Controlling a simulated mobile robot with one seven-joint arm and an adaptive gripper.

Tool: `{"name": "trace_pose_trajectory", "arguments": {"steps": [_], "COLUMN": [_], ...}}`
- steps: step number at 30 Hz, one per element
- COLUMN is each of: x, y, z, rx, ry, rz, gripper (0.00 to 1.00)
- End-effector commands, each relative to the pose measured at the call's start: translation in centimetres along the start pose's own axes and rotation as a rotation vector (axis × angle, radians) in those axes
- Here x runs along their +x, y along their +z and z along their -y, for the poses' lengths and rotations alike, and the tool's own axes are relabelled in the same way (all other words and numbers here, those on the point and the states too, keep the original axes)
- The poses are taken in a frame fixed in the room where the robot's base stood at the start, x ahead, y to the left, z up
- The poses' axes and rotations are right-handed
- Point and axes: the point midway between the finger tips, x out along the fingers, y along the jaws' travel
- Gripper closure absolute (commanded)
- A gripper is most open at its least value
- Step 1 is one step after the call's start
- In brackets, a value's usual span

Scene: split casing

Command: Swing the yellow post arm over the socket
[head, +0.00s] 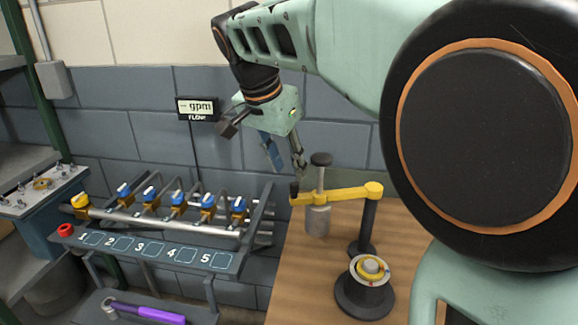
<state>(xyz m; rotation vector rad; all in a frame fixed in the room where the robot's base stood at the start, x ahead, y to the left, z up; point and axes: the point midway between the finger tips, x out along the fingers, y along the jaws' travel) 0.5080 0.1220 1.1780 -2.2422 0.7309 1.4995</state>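The yellow post arm (340,194) reaches left from a dark upright post (367,228) on the wooden table. A grey cylinder (317,220) hangs beneath the arm, with a dark knob (321,158) on a rod above it. A small dark handle (294,189) stands at the arm's left end. The socket (366,290), a black base with a pale ring and yellow inside, stands in front of the post; the cylinder is behind and left of it. My gripper (298,178) points down right by the handle. Contact and finger opening are unclear.
A rack of numbered valves (160,225) with blue handles stands left of the wooden table (305,285). A purple-handled tool (160,314) lies below it. A flow sign (197,108) hangs on the block wall behind. My arm covers the right side.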

Motion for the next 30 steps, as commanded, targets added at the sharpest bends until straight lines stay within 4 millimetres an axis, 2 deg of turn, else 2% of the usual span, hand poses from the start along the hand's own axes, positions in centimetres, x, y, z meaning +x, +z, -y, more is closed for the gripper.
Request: {"name": "trace_pose_trajectory", "arguments": {"steps": [3,9,20,21,30], "x": [2.4,4.8,5.4,5.4,5.4], "y": [0.1,0.0,0.0,0.0,0.0], "z": [-0.1,-0.1,0.0,0.0,0.0], "rx": [-0.001,-0.001,-0.001,-0.001,-0.002], "ry": [0.003,0.002,0.0,0.0,0.0], "rz": [0.001,0.001,-0.001,0.0,-0.001], "gripper": [0.68,0.68,0.68,0.69,1.0]}}
